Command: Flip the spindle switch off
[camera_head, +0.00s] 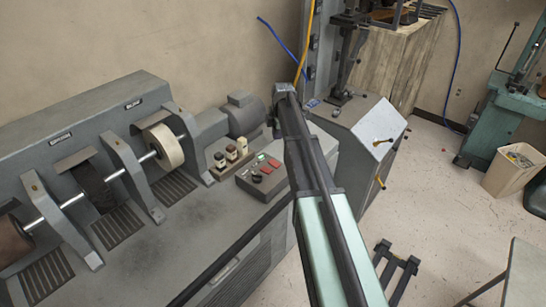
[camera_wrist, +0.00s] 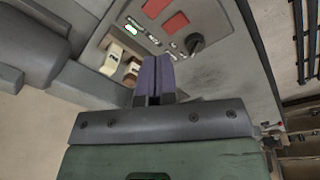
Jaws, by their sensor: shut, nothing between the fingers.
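A grey control box (camera_head: 247,187) sits on the machine's top, with two red buttons (camera_head: 274,163), a black knob (camera_head: 256,178) and a green-lit element (camera_head: 262,157). The wrist view shows its red buttons (camera_wrist: 176,22), black knob (camera_wrist: 195,43) and green-lit element (camera_wrist: 132,28) close up. I cannot tell which control is the spindle switch; labels are too small to read. My gripper (camera_wrist: 152,62) is shut and empty, its fingertips overlapping the box's edge in the wrist view, between the knob and the cream-topped pieces. Contact cannot be told. In the head view the fingers are not clear.
Several cream-topped pieces (camera_head: 231,154) stand beside the control box. A grey motor (camera_head: 243,115) is behind them. A shaft with a pale wheel (camera_head: 163,147) and guards lies to the left. A grey cabinet (camera_head: 370,130) stands to the right. The machine's front top is clear.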

